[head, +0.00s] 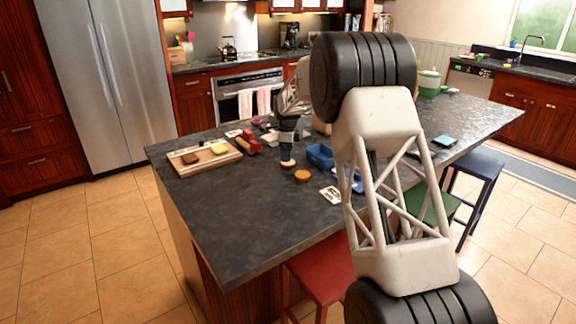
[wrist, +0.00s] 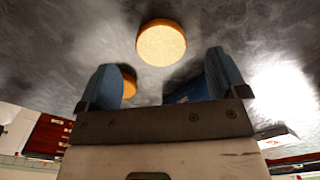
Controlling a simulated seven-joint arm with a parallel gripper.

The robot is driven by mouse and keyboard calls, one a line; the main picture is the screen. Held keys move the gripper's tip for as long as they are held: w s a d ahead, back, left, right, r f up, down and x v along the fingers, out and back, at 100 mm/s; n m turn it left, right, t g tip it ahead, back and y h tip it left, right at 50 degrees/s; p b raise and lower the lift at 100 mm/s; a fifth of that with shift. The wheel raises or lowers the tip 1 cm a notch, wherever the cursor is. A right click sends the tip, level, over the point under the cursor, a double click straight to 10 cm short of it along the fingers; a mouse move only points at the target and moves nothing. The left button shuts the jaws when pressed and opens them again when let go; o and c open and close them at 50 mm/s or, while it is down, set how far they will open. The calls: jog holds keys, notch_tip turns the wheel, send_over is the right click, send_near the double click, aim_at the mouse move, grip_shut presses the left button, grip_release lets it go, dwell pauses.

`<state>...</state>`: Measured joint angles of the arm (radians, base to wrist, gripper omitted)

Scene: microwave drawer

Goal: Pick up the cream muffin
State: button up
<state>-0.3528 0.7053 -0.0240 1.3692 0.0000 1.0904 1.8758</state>
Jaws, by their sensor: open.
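The cream muffin (wrist: 161,42), round with a pale cream top and an orange-brown side, sits on the dark counter, ahead of and between my fingertips in the wrist view. In the head view the cream muffin (head: 288,164) shows just below my gripper (head: 287,150). My gripper (wrist: 161,65) is open, with blue fingers apart and nothing held. An orange-brown muffin (wrist: 129,82) is partly hidden by the left finger; in the head view it (head: 302,176) stands to the lower right of the cream one.
A blue container (head: 320,155) stands right of my gripper. A wooden board (head: 190,168) with food pieces and a red item (head: 249,141) lie to the left. A white card (head: 331,195) lies to the right. The counter's front left (head: 230,220) is clear.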

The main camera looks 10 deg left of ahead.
jog(key=shift+f, duration=2.2)
jog(key=c, duration=1)
jog(key=shift+r, duration=1.85)
jog(key=s+d, duration=0.1)
jog(key=s, duration=0.4)
jog(key=s+d+r, duration=0.1)
jog(key=s+d, duration=0.1)
jog(key=s, duration=0.3)
jog(key=s+d, duration=0.2)
jog(key=s, duration=0.3)
jog(key=shift+d+r, duration=0.15)
